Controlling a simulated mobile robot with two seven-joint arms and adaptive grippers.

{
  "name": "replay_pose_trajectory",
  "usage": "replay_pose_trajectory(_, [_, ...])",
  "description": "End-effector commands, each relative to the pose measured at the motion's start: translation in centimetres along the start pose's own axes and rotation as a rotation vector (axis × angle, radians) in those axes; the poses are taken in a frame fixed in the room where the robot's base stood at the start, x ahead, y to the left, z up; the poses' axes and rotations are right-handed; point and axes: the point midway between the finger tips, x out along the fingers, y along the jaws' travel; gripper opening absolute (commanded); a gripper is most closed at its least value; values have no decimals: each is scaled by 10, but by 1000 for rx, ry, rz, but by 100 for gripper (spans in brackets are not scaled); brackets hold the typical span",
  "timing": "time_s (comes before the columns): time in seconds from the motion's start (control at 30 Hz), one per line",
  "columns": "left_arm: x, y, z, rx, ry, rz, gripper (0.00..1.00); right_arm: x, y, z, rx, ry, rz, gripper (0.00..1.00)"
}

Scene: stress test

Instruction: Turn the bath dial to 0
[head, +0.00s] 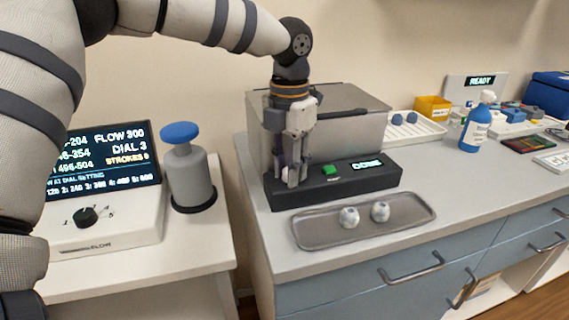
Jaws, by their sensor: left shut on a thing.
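The bath (345,125) is a grey metal box with a black front panel (345,187) on the counter. Its panel carries a green button (329,170) and a small display (366,163) reading "DONE". My left gripper (291,180) points down at the left part of this panel, with its fingers shut on the bath dial. The fingers hide the dial, so its setting cannot be read. My right gripper is not in view.
A flow unit (100,228) with its own black dial (86,216) and a blue-topped grey pump (190,170) stand left. A metal tray (413,213) with two white balls lies before the bath. A blue bottle (477,125) and white rack (415,131) stand right.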

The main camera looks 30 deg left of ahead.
Motion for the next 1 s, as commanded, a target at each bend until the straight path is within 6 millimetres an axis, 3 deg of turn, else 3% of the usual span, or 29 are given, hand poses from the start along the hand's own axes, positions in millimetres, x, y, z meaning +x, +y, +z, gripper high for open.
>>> replay_pose_trajectory(0.17, [-4,-1,0,-138,-6,1,0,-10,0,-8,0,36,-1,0])
replay_pose_trajectory(0.5, [-1,-1,1,-348,-3,0,0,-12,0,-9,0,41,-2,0])
replay_pose_trajectory(1.0, [-1,-1,2,-441,-5,0,0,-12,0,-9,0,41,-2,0])
